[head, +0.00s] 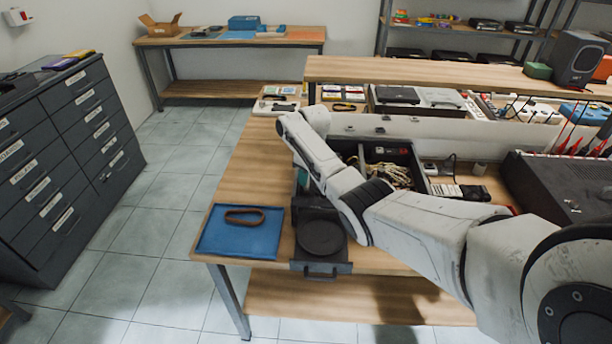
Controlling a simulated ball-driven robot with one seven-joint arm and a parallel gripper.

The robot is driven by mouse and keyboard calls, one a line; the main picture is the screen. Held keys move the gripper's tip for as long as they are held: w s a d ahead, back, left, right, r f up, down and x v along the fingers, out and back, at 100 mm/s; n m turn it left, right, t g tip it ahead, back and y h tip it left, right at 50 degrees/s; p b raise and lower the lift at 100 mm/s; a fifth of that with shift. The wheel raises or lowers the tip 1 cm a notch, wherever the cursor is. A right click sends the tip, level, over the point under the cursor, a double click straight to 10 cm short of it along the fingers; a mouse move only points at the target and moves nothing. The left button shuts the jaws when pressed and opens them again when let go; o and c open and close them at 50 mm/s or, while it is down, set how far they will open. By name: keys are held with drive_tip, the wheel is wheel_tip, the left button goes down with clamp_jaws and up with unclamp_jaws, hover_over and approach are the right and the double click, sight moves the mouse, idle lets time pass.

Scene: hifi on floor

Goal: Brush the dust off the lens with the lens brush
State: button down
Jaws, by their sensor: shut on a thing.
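My white arm crosses the picture from the lower right to above the bench. Its links cover the spot where my gripper would be, and I cannot make out the jaws or anything in them. I cannot pick out the lens brush or the lens. A dark device with a round black platter (321,238) and a front handle sits at the bench's front edge, just below my arm. Its back part is partly hidden by the arm. A little teal shows beside the arm behind it, too small to name.
A blue tray (217,238) with a brown loop (244,216) lies left of the device on the wooden bench (242,172). A dark box of tangled cables (392,172) stands behind my arm. A large dark unit (560,185) is at right. Drawers (60,165) stand left across tiled floor.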

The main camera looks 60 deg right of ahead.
drive_tip(key=shift+w+d+b, duration=0.35)
drive_tip(key=shift+d+b, duration=0.5)
drive_tip(key=shift+b, duration=0.6)
drive_tip(key=shift+r, duration=0.25)
idle(0.7)
wheel_tip(320, 180, up, 12)
drive_tip(key=p, duration=0.5)
idle(0.9)
drive_tip(key=shift+f, duration=0.1)
idle(0.5)
